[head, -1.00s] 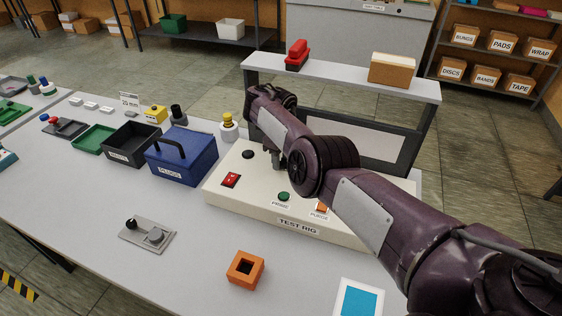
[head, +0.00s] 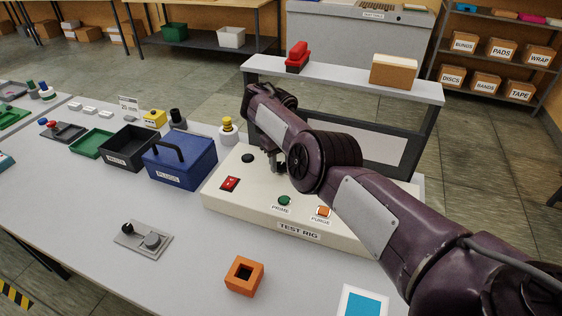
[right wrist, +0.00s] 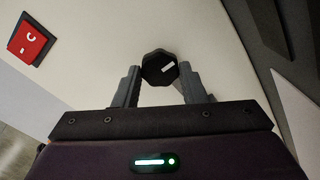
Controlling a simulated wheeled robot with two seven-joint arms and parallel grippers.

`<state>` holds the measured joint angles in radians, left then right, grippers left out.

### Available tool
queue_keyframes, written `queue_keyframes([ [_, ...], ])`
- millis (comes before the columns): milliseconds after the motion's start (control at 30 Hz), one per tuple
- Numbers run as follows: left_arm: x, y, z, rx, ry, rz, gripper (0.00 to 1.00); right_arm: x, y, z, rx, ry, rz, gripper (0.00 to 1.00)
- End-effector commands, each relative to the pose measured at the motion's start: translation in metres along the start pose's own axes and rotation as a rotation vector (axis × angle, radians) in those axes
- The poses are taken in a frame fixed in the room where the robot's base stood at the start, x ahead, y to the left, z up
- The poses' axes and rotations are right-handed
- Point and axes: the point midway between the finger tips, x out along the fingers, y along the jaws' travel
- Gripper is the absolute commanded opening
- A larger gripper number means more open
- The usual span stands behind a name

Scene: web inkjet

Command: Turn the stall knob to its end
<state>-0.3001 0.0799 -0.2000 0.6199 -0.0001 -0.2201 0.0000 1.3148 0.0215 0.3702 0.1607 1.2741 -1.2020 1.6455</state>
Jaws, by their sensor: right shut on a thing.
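The knob (right wrist: 160,68) is a black, many-sided cap with a white pointer mark, standing on the cream face of the test rig (head: 240,208). In the right wrist view it sits between the tips of my right gripper (right wrist: 160,75), which is shut on it. The pointer mark lies nearly level, with its right end tilted a little up. In the head view my right gripper (head: 277,165) comes down onto the rig top, and the knob is mostly hidden by it. My left gripper is not in view.
A red rocker switch (head: 229,184), a dark round part (head: 247,158), a green button (head: 284,201) and an orange button (head: 323,212) are also on the rig. A dark frame (head: 400,150) with a shelf stands behind. A blue box (head: 180,165) stands at left.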

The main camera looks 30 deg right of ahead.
Motion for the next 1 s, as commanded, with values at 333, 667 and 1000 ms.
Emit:
queue_keyframes([
  [333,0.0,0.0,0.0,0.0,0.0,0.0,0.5,0.0,0.0,0.0,0.002,0.0,0.0,0.59],
  [667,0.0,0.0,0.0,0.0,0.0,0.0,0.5,-0.005,0.0,0.001,0.0,-0.002,-0.001,0.59],
  [1000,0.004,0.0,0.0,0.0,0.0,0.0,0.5,-0.059,-0.001,0.001,0.0,-0.003,-0.002,0.59],
])
